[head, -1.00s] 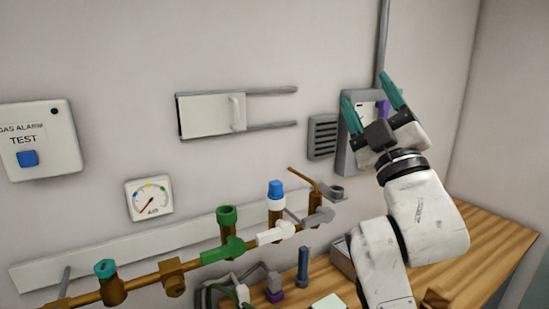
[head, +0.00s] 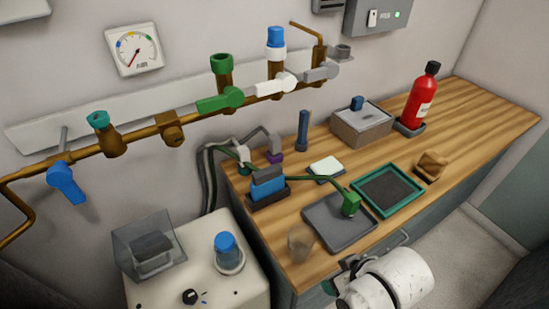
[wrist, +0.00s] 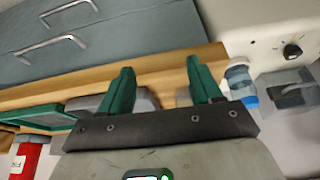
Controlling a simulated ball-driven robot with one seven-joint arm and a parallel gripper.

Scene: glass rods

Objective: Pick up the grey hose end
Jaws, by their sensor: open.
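A grey hose end (head: 274,143) stands at the back left of the wooden bench in the head view, above a small purple piece. A grey hose curves from it to the left. Whether it is seated in the purple piece is hard to tell. My gripper shows at the bottom of the head view, partly cut off, at the bench's front edge, well in front of the hose end. In the wrist view my gripper (wrist: 160,64) has its teal fingers apart with nothing between them. I cannot make out the grey hose end in the wrist view.
A green hose end (head: 350,204) rests on a grey tray (head: 325,232). A blue block (head: 267,184), a clear beaker (head: 300,242), a blue post (head: 303,130) and a white pad (head: 326,167) stand nearby. A red extinguisher (head: 421,98) is at right; pipe valves (head: 222,100) run above.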

